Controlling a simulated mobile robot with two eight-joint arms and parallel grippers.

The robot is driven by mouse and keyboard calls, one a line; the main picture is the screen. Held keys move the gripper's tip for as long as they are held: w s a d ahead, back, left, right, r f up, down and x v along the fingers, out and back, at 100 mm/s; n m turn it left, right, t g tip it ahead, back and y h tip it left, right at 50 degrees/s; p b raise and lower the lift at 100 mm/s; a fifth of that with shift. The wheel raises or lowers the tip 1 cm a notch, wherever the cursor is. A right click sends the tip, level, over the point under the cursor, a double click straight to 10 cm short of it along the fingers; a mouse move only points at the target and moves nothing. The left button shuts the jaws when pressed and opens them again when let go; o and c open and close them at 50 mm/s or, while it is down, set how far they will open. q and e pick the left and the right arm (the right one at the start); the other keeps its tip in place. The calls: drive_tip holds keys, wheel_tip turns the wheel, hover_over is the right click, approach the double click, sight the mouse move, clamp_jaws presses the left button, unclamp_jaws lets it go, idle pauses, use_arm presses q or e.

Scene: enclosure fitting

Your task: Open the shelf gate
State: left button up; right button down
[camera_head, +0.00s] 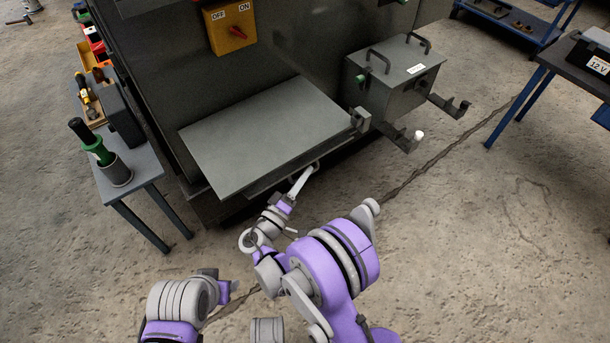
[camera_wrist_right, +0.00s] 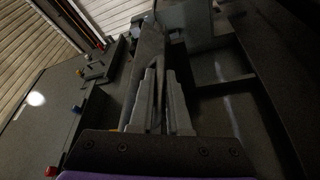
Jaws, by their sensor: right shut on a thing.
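The grey shelf gate panel (camera_head: 265,135) juts out from the front of the dark cabinet and looks close to level. A thin handle bar (camera_head: 317,165) is below its front right edge. My right gripper (camera_head: 307,174) reaches up to this bar and is shut on it. In the right wrist view its two fingers (camera_wrist_right: 163,98) are close together around a dark grey bar (camera_wrist_right: 149,50). The exact contact is partly hidden by the fingers.
A grey lidded box (camera_head: 394,77) with handles sits on bracket arms (camera_head: 405,138) right of the panel. A yellow OFF/ON switch (camera_head: 229,27) is on the cabinet above. A side table (camera_head: 133,178) with tools stands left. The floor in front is clear.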

drive_tip(key=shift+w+a+f+m+h+b, duration=0.2)
drive_tip(key=shift+f+m+h, duration=0.25)
drive_tip(key=shift+m, duration=0.7)
drive_tip(key=shift+w+a+f+m+h+b, duration=0.1)
drive_tip(key=shift+w+f+m+h+b, duration=0.15)
drive_tip(key=shift+m+h, duration=0.65)
drive_tip(key=shift+w+a+f+m+h+b, duration=0.1)
drive_tip(key=shift+w+f+m+h+b, duration=0.2)
drive_tip(key=shift+m, duration=1.15)
drive_tip(key=shift+f, duration=0.1)
drive_tip(key=c, duration=0.9)
unclamp_jaws()
drive_tip(key=shift+s+a, duration=0.1)
drive_tip(key=shift+a, duration=0.05)
